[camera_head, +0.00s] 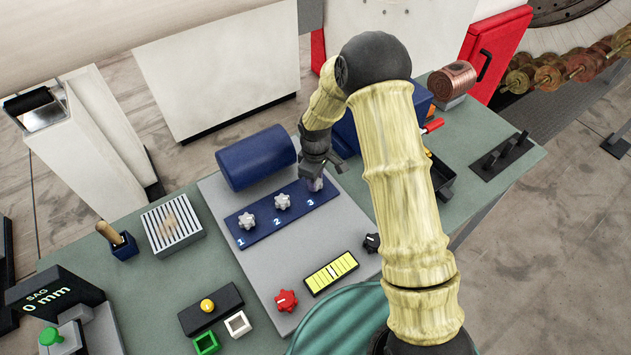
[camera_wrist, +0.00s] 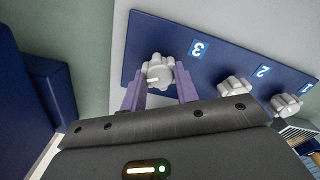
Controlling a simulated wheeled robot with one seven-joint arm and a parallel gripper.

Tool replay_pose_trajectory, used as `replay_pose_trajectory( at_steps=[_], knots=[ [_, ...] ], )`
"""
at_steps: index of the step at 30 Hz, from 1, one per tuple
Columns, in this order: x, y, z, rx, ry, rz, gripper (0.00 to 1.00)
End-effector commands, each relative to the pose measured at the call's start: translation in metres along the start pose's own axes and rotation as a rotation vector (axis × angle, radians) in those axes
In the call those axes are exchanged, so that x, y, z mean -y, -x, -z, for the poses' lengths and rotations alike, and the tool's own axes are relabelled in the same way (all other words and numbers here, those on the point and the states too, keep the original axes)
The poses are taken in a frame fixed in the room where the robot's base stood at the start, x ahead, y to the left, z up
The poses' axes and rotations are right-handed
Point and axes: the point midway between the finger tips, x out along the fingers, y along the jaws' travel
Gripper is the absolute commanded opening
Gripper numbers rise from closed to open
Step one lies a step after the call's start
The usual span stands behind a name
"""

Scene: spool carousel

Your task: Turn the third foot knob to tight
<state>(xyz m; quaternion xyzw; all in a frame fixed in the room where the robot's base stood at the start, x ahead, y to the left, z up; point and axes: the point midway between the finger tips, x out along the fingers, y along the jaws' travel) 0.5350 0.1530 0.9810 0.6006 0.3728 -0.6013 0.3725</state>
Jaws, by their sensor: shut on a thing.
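The third foot knob (camera_wrist: 158,72) is a pale grey lobed knob beside the label 3 on a blue strip (camera_wrist: 135,45). In the wrist view my gripper (camera_wrist: 159,80) has its two purple fingers on either side of this knob, shut on it. A white mark shows on the knob's face. In the head view my gripper (camera_head: 318,172) is over the right end of the strip and partly hides the third knob. The first knob (camera_head: 246,220) and second knob (camera_head: 282,201) stand free to its left, by labels 1 and 2.
A blue cylinder (camera_head: 256,158) lies behind the strip. A red knob (camera_head: 286,300), a black knob (camera_head: 372,242) and a yellow level gauge (camera_head: 331,273) sit at the front of the grey plate (camera_head: 262,260). A blue box stands close to my arm on the right.

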Motion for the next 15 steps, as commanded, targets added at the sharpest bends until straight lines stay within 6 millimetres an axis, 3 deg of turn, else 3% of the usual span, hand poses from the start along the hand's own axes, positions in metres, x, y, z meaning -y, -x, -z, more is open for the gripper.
replay_pose_trajectory(
  at_steps=[15],
  knots=[
    [-0.0010,-0.0003,0.0013,-0.005,-0.488,-0.004,0.07]
  ],
)
